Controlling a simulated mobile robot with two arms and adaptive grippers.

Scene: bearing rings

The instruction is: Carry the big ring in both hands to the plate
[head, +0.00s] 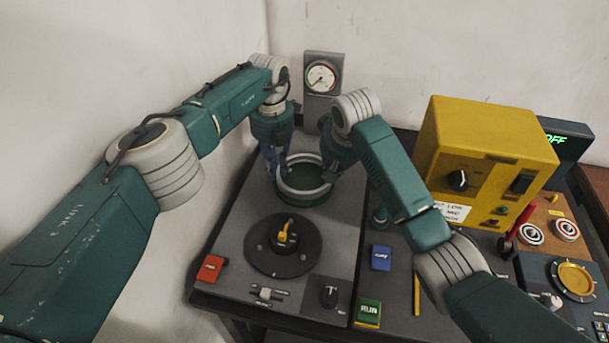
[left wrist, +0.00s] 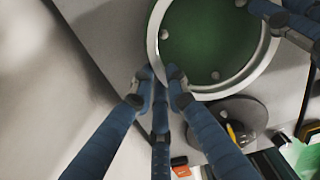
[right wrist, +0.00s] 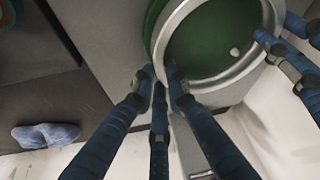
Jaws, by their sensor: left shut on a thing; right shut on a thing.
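The big ring (head: 304,194) is pale grey metal and sits level at or just over a round green stand (head: 306,200); I cannot tell if they touch. My left gripper (head: 277,168) is shut on its left rim, and my right gripper (head: 328,172) on its right rim, partly hidden by its own arm. The ring fills the upper part of the left wrist view (left wrist: 152,42) and of the right wrist view (right wrist: 262,62), with green inside it. The dark round plate (head: 262,262) lies nearer me, with a yellow piece (head: 284,232) at its centre.
A gauge post (head: 322,78) stands behind the ring. A yellow control box (head: 480,150) is at the right. The bench between ring and plate is clear.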

